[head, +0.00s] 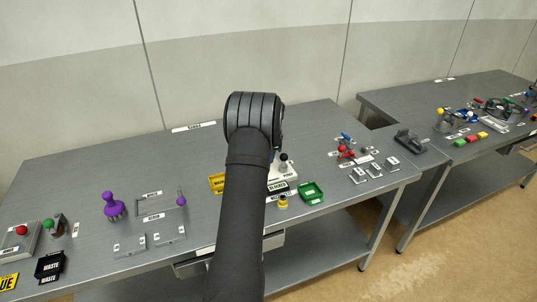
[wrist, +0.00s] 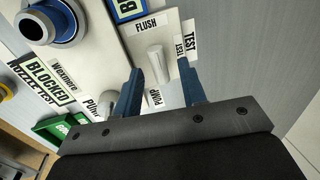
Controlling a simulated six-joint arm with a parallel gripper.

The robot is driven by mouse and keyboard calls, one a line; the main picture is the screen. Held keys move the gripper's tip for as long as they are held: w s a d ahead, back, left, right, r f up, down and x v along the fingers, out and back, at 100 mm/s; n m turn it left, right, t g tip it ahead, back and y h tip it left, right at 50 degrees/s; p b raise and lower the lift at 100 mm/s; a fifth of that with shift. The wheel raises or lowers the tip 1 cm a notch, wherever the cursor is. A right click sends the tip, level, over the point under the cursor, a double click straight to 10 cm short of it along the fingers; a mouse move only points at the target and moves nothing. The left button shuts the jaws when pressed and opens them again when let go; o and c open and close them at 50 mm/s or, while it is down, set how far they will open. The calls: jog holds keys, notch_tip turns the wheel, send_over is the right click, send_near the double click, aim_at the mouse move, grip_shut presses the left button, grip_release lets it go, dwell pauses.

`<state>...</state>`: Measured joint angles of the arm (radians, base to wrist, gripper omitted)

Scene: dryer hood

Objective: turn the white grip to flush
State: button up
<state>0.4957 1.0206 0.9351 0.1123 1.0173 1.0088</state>
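The white grip (wrist: 158,64) is a short pale rod on a white panel (wrist: 112,62) in the wrist view. It lies lengthwise between the FLUSH label (wrist: 147,25) above it and the PUMP label (wrist: 154,97) below it. A TEST label (wrist: 188,45) is to its right. My gripper (wrist: 162,80) has its two blue fingers spread apart, one on each side of the grip's lower part. I see gaps on both sides and cannot tell how deep the fingers reach. In the head view my arm hides the gripper and the grip.
A blue-ringed round part (wrist: 50,22) stands on the panel at upper left in the wrist view. A green tray (head: 311,193) and a small yellow knob (head: 283,202) are near the bench's front edge. A purple knob (head: 113,206) stands farther left.

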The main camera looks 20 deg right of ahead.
jog(key=s+r, duration=0.3)
jog(key=r, duration=1.3)
jog(key=shift+s+r, duration=0.15)
jog(key=shift+r, duration=0.2)
jog(key=shift+f, duration=0.1)
jog(key=w+f, duration=0.1)
jog(key=f, duration=0.4)
jog(key=w+f, duration=0.1)
jog(key=f, duration=0.5)
jog(key=w+f, duration=0.1)
jog(key=f, duration=0.5)
jog(key=shift+w, duration=0.2)
jog(key=shift+r, duration=0.15)
jog(key=shift+f, duration=0.35)
jog(key=shift+r+m, duration=0.3)
jog(key=shift+m, duration=0.4)
jog(key=m+h, duration=0.1)
jog(key=m, duration=0.5)
jog(key=shift+a, duration=0.2)
jog(key=v, duration=1.1)
jog(key=shift+a, duration=0.15)
jog(key=shift+o, duration=0.2)
jog(key=shift+w, duration=0.15)
